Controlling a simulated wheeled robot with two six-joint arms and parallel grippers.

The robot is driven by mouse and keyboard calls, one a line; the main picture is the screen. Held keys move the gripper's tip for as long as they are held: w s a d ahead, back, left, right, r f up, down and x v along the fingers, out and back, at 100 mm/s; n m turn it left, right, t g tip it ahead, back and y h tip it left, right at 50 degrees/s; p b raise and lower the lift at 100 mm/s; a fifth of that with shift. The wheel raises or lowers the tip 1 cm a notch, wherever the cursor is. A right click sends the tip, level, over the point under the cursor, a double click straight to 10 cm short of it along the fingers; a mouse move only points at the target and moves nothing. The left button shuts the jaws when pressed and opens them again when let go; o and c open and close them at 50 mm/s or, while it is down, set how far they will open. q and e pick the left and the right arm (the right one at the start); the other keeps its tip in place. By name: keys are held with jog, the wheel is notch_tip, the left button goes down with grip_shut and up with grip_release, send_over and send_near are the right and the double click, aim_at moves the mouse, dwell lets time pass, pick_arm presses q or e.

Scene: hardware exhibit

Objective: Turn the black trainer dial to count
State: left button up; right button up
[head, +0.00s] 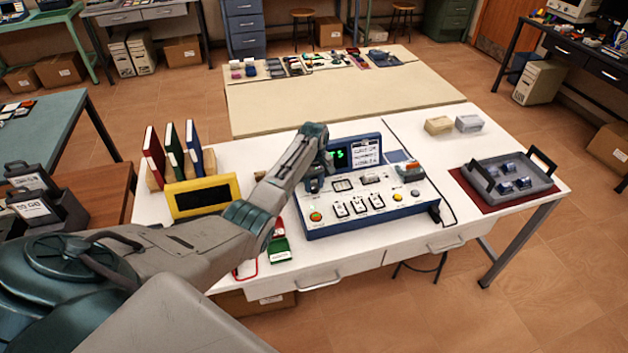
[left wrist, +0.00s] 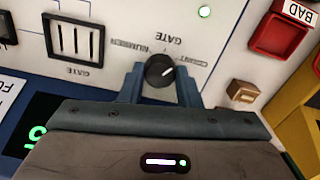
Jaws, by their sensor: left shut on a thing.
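The trainer (head: 372,218) is a white-topped, blue-sided panel with a green-lit screen (head: 341,155) on the white table. Its black dial (left wrist: 160,71) shows in the left wrist view, with upside-down labels around it that seem to read number, gate and count. The dial's pale mark points up and right in that view, toward the count side. My left gripper (left wrist: 160,86) has one finger on each side of the dial and is shut on it. In the head view my left gripper (head: 316,181) hides the dial. My right gripper is not in view.
A yellow-framed black panel (head: 202,197) and several upright binders (head: 172,152) stand left of the trainer. A grey tray (head: 512,193) on a red mat is at the right. A red BAD block (left wrist: 284,30) and a small tan-topped block (left wrist: 243,91) are near the gripper.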

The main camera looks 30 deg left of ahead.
aim_at(314, 186)
pick_arm(q)
jog(key=shift+m+p, duration=0.3)
jog(key=shift+m, duration=0.7)
jog(key=o, duration=1)
jog(key=shift+c, duration=0.2)
notch_tip(314, 186, up, 11)
jog(key=b, duration=0.2)
jog(key=shift+b, duration=0.35)
jog(key=shift+f, duration=0.1)
